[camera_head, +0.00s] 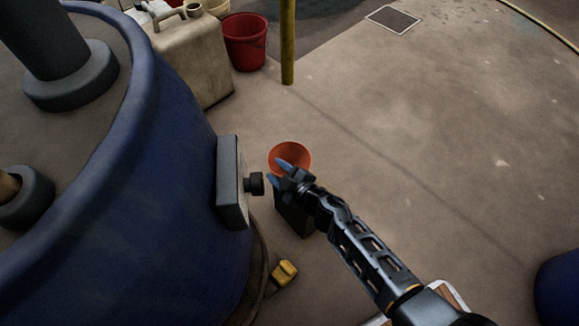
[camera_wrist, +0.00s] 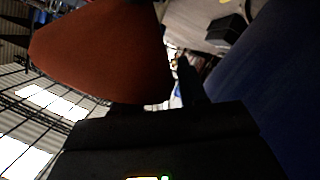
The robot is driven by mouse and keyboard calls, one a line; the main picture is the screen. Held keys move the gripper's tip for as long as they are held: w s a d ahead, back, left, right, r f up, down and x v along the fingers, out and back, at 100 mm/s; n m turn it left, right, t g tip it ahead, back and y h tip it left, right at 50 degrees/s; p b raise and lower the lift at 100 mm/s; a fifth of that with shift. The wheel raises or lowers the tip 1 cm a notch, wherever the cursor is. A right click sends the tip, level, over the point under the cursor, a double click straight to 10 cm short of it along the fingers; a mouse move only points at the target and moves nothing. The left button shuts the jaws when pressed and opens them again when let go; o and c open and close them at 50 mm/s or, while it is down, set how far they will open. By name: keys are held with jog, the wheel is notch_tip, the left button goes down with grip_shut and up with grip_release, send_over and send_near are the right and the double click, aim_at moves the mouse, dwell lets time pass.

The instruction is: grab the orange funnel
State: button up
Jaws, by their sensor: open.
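The orange funnel (camera_head: 298,152) sits mouth up at the top of a dark stand (camera_head: 294,218), just right of the blue vat. My gripper (camera_head: 279,172) is open, with its blue-tipped fingers at the funnel's near left side, overlapping its rim in the head view. In the wrist view the funnel (camera_wrist: 100,52) is large and close at the upper left. One dark finger (camera_wrist: 188,82) shows just right of it; the other finger is not clear there. I cannot tell whether the fingers touch the funnel. Its lower part is hidden behind my gripper.
The blue vat (camera_head: 160,190) fills the left, with a grey box and black knob (camera_head: 256,184) jutting towards my gripper. A yellow object (camera_head: 284,273) lies by its base. A beige canister (camera_head: 195,55), red bucket (camera_head: 245,40) and yellow post (camera_head: 288,40) stand behind.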

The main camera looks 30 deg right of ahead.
grip_shut()
dwell(0.3)
jog(key=shift+r, duration=0.2)
